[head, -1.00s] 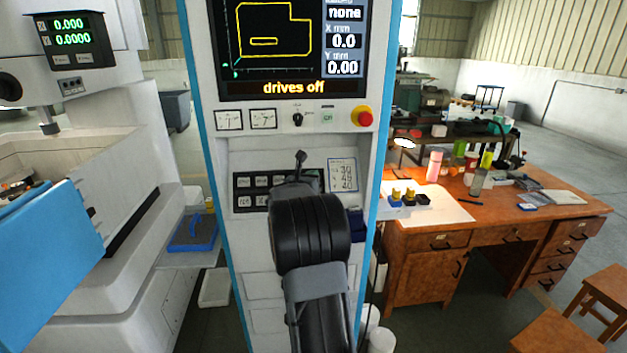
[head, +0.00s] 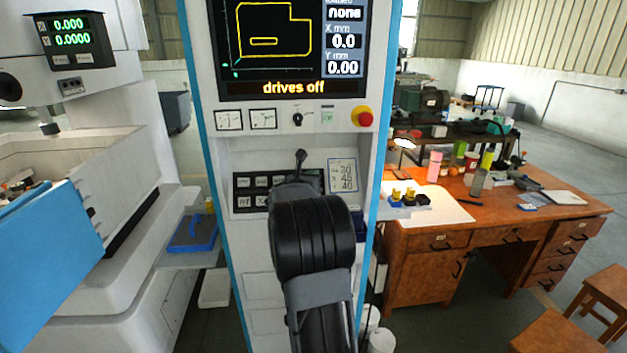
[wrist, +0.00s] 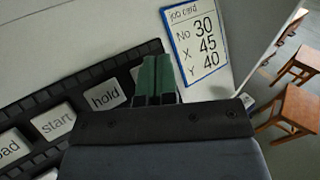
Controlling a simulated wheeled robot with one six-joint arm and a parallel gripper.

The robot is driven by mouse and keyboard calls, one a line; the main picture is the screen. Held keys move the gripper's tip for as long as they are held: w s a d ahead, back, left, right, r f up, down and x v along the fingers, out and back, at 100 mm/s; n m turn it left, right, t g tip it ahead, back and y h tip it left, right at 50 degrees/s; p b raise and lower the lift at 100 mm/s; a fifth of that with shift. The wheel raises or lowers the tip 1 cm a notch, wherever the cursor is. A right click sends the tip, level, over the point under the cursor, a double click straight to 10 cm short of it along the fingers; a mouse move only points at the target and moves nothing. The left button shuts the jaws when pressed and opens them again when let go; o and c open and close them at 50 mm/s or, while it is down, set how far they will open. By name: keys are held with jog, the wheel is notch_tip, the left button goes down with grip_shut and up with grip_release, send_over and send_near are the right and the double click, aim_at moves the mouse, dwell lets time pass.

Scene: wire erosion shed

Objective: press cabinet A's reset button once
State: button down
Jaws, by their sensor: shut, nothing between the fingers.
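The control cabinet (head: 207,110) stands in front of me, its screen (head: 290,45) reading "drives off". Its keypad (head: 243,190) is partly behind my arm in the head view. I read no reset label in either view; some keys are hidden by my gripper. My gripper (wrist: 155,82) has its green fingers together and empty, over the keypad's right end in the picture. I cannot tell whether it touches. It also shows in the head view (head: 300,158).
A job card (head: 342,176) is right of the keypad. A red stop knob (head: 363,117) and a small switch (head: 297,119) sit above. A blue-fronted machine (head: 45,265) stands left, a wooden desk (head: 540,212) right. Stools (head: 560,335) stand at lower right.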

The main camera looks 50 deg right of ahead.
jog(key=shift+s+a+r, duration=1.3)
jog(key=shift+s+r, duration=0.15)
jog(key=shift+s, duration=0.05)
jog(key=s+a+f+m+g+y, duration=0.55)
jog(key=s+a+f+m, duration=0.35)
jog(key=m, duration=0.6)
jog(key=s+a+m+t+y, duration=0.1)
jog(key=s+a+m+y, duration=0.1)
jog(key=a, duration=0.7)
jog(key=s+a+f+m+t+y, duration=0.1)
jog(key=a+y, duration=0.4)
jog(key=a, duration=0.5)
jog(key=s+a+f+m+t+y, duration=0.1)
jog(key=s+a+m+y, duration=0.3)
jog(key=a, duration=0.6)
jog(key=shift+m+t, duration=0.6)
jog(key=shift+t, duration=0.25)
jog(key=shift+w+y, duration=0.1)
jog(key=shift+y, duration=0.15)
